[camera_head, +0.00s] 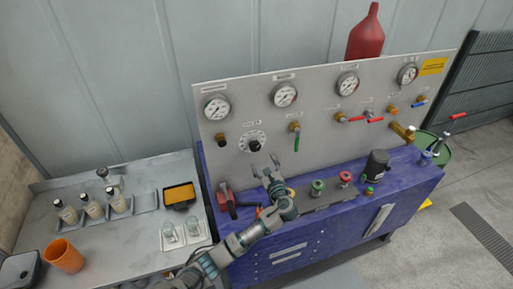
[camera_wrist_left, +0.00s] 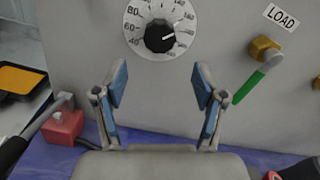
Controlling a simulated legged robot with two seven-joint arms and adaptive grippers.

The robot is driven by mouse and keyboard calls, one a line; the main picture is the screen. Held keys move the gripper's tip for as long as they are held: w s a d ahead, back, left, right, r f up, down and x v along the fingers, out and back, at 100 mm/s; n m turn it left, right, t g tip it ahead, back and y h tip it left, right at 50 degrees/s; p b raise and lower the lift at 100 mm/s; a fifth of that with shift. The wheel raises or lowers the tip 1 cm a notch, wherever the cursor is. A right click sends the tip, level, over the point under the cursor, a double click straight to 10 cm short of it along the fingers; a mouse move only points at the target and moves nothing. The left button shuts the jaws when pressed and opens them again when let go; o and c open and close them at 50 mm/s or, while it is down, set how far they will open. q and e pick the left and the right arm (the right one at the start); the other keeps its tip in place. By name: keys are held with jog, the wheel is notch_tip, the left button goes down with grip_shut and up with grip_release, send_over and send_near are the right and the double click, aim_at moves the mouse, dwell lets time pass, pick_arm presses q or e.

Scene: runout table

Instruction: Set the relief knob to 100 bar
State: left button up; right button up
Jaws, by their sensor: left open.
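The relief knob (camera_head: 255,146) is a round black knob on a white numbered dial on the upright grey panel. In the left wrist view the knob (camera_wrist_left: 160,36) sits at the top middle. Its white pointer mark faces right and slightly up, on the side away from the readable 40, 60 and 80. The numbers by the pointer are too small to read surely. My left gripper (camera_head: 263,165) is open and empty, in front of and a little below the knob; its fingers (camera_wrist_left: 162,80) are spread apart, not touching it. My right gripper is not in view.
A green-handled valve (camera_head: 296,137) labelled LOAD is right of the knob. A red-and-black device (camera_head: 226,197) stands on the blue bench (camera_head: 310,235) at lower left. Several gauges line the panel (camera_head: 240,92). A side table (camera_head: 95,245) with bottles and an orange cup stands left.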

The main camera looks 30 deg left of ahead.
aim_at(256, 149)
pick_arm(q)
jog(key=x, duration=0.7)
jog(key=shift+w+a+p, duration=0.1)
jog(key=shift+a+p, duration=0.15)
jog(key=shift+p, duration=0.1)
jog(key=shift+x, duration=0.8)
jog(key=shift+w+d, duration=0.1)
jog(key=shift+d, duration=0.05)
jog(key=c, duration=1.2)
